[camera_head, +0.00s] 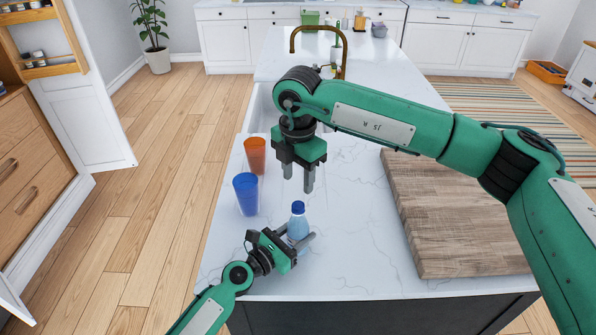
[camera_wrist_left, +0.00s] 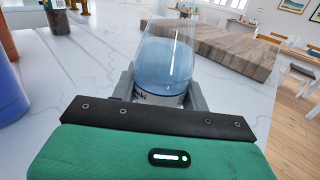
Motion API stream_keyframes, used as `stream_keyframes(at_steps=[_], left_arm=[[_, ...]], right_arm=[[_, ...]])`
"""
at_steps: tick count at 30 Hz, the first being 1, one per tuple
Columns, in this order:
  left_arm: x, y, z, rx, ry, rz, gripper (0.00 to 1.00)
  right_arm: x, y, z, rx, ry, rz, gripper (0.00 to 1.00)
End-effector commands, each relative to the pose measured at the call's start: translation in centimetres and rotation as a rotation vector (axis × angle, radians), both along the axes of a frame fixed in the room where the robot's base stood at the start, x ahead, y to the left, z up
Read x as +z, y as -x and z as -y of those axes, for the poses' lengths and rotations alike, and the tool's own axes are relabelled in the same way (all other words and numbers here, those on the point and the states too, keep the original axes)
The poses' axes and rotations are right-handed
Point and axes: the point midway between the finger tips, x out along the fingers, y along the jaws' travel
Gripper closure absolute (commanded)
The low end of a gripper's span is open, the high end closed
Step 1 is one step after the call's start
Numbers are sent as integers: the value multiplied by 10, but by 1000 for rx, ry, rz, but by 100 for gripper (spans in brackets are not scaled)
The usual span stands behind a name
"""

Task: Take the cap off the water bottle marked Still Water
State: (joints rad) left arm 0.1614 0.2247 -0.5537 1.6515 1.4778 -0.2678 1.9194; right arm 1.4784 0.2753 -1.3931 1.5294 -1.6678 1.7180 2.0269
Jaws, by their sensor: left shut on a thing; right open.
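The water bottle (camera_head: 298,225) stands on the white marble counter, clear and bluish with a dark blue cap (camera_head: 298,207) on top. My left gripper (camera_head: 297,237) is shut around the bottle's body from the front left. In the left wrist view the bottle (camera_wrist_left: 166,62) is between the two fingers, with part of a label low down; I cannot read its full text. The cap is out of that view. My right gripper (camera_head: 299,179) is open and empty, fingers pointing down, above and behind the cap.
A blue cup (camera_head: 246,194) and an orange cup (camera_head: 255,155) stand left of the bottle. A wooden cutting board (camera_head: 455,215) lies to the right. A sink with a brass faucet (camera_head: 341,58) is behind. The counter's front edge is close to the bottle.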

Motion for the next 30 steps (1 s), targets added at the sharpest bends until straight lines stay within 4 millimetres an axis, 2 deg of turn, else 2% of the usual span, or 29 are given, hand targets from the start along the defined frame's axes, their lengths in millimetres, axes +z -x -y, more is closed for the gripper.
stream_keyframes(at_steps=[6,12,18,25,26,30], left_arm=[[0,0,0,0,-1,-1,100],[0,0,0,0,-1,-1,100],[0,0,0,0,-1,-1,100],[-1,0,0,0,-1,-1,100],[-1,0,0,0,-1,-1,100],[-1,0,0,0,-1,-1,100]], right_arm=[[-35,1,1,0,1,-4,54],[-61,0,1,0,1,-3,54],[-72,0,0,1,0,-1,54],[-72,0,0,2,0,-1,54],[-72,0,0,2,0,-1,58],[-72,0,0,2,0,-1,85]])
